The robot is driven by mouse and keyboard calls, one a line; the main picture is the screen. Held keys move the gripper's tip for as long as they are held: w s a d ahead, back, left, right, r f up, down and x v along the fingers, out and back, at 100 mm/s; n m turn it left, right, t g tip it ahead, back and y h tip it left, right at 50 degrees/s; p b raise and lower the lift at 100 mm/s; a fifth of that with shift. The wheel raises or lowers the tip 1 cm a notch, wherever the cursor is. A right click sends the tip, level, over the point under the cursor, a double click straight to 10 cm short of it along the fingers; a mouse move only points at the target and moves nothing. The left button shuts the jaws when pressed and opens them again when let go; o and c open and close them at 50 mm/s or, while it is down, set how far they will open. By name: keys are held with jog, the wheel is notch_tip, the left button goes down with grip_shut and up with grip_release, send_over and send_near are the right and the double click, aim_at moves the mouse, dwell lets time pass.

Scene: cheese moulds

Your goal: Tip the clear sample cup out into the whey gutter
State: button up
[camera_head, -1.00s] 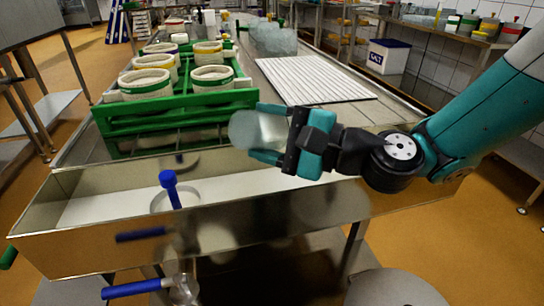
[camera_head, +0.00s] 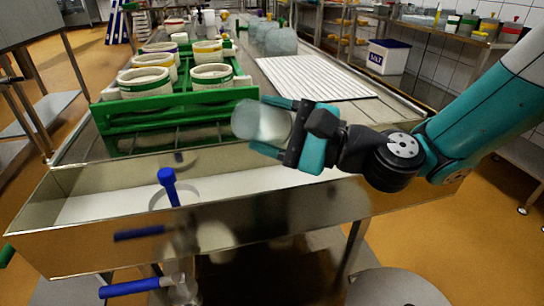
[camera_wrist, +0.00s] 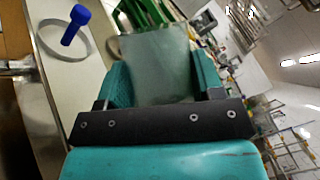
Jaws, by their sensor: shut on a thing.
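My gripper (camera_head: 276,122) is shut on the clear sample cup (camera_head: 246,120). The cup is translucent and lies tilted on its side, its far end pointing left, above the back part of the whey gutter. In the wrist view the cup (camera_wrist: 156,65) fills the space between the two teal fingers. Whether anything is in the cup cannot be told. The whey gutter (camera_head: 95,208) is a long metal trough with a pale floor, running across the front of the table below the gripper. The gutter also shows in the wrist view (camera_wrist: 85,75).
A green crate (camera_head: 150,110) with several white moulds (camera_head: 147,82) stands just left of the cup. A ribbed white mat (camera_head: 312,78) and clear containers (camera_head: 275,38) lie farther back.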

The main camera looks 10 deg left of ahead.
jog(key=shift+w+d+r+m+t+y+b, duration=0.1)
jog(key=shift+w+d+m+t+y+b, duration=0.1)
jog(key=shift+m+b, duration=0.65)
jog(key=shift+w+d+m+t+y+b, duration=0.1)
jog(key=shift+w+m+y+b, duration=0.2)
jog(key=shift+b, duration=0.95)
jog(key=shift+s+r, duration=0.15)
